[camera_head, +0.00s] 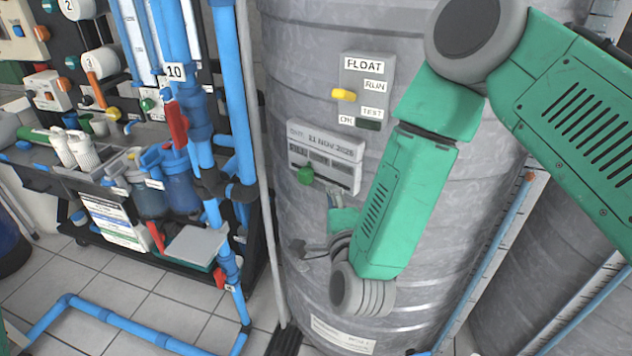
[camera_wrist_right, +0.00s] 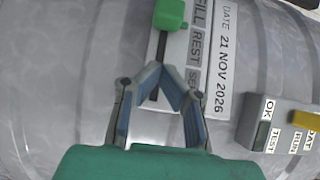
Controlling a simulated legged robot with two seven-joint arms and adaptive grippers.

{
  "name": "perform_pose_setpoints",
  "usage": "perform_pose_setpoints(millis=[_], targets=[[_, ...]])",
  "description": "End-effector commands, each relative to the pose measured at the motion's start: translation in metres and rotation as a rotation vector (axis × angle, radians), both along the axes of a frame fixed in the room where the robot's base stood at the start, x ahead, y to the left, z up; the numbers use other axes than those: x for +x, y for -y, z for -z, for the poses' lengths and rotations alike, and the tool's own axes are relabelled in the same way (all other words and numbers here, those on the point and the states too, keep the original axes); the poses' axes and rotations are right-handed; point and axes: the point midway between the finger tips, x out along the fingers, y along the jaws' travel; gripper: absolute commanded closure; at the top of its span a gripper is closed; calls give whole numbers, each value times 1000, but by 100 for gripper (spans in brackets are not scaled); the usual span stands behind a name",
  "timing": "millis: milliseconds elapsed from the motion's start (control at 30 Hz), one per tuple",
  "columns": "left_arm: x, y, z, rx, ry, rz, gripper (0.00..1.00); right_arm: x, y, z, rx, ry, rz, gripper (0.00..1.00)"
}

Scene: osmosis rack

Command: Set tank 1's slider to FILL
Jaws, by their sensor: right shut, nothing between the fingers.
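The slider panel (camera_head: 325,160) is on the grey tank (camera_head: 300,80); it has a date line and several position labels. Its green slider knob (camera_head: 305,175) is at the panel's left end. In the right wrist view the knob (camera_wrist_right: 170,14) is level with the FILL label (camera_wrist_right: 203,15), at the top of the dark slot; REST is below it. My right gripper (camera_head: 306,249) is below the panel in the head view. In the wrist view its fingertips (camera_wrist_right: 163,72) meet over the slot, below the knob and apart from it, empty. I see no tank number. My left gripper is not in view.
A FLOAT panel (camera_head: 368,85) with a yellow knob (camera_head: 343,95) is above the slider panel. A vertical grey pipe (camera_head: 262,150) runs left of the tank. Blue pipes (camera_head: 225,90) and a crowded equipment bench stand farther left. Tiled floor (camera_head: 140,295) shows below.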

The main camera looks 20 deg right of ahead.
Motion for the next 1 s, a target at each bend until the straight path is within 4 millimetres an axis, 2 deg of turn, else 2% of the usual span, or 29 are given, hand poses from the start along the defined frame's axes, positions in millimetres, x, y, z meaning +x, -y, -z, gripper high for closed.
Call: perform_pose_setpoints(millis=[33, 200, 400, 767, 1000], targets=[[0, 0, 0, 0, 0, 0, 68, 10, 2, -1, -1, 4, 1, 100], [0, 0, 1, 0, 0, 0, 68, 29, -15, 0, 1, 2, -1, 100], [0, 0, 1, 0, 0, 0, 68, 38, -22, 0, 0, 0, 0, 100], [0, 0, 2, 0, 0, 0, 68, 41, -24, 0, 1, 0, 1, 100], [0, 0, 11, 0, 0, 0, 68, 68, -43, 1, 2, 2, 1, 100]])
